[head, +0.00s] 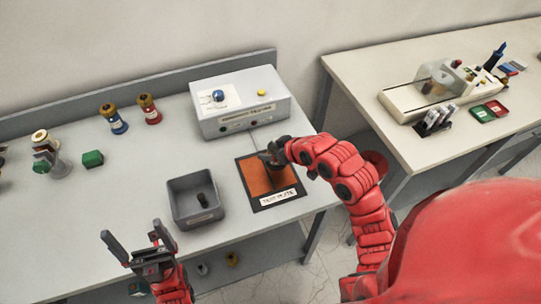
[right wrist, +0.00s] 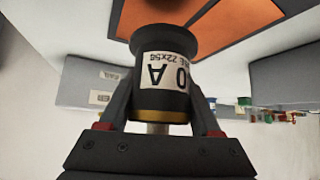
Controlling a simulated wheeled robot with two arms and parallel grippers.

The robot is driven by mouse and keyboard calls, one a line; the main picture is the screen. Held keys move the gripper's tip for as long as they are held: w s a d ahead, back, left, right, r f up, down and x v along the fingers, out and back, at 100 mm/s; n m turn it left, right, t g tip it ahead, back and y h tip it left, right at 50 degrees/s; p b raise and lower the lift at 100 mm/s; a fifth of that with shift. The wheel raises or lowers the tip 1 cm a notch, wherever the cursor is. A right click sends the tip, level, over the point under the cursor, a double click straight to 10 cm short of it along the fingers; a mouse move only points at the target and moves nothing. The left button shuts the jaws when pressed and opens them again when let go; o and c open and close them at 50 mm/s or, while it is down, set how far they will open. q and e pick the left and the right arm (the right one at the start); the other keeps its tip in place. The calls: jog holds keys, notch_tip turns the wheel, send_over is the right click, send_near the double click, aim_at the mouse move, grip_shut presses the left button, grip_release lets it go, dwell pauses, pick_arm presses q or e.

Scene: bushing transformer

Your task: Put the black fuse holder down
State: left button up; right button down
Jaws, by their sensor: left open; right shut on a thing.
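The black fuse holder (right wrist: 160,85) is a dark cylinder with a flared end, a white printed label and a gold band. My right gripper (right wrist: 163,105) is shut on it, with one finger on each side. In the head view my right gripper (head: 270,158) is over the orange test plate (head: 256,178); the fuse holder is hard to tell from the dark fingers there. The plate also shows in the right wrist view (right wrist: 240,22). I cannot tell whether the holder touches it. My left gripper (head: 133,240) is open and empty at the table's front.
A grey bin (head: 178,208) with a small black piece inside stands left of the plate. A grey tester box (head: 225,120) stands behind. Blue (head: 115,122) and red (head: 150,113) fittings and a green block (head: 92,159) are farther left. A second table (head: 350,75) is at right.

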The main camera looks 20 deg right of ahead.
notch_tip(320, 180, down, 3)
jog(key=shift+s+r+p, duration=0.1)
jog(key=shift+p, duration=0.3)
jog(key=shift+f, duration=0.4)
jog(key=shift+f, duration=0.15)
jog(key=shift+c, duration=0.4)
grip_release()
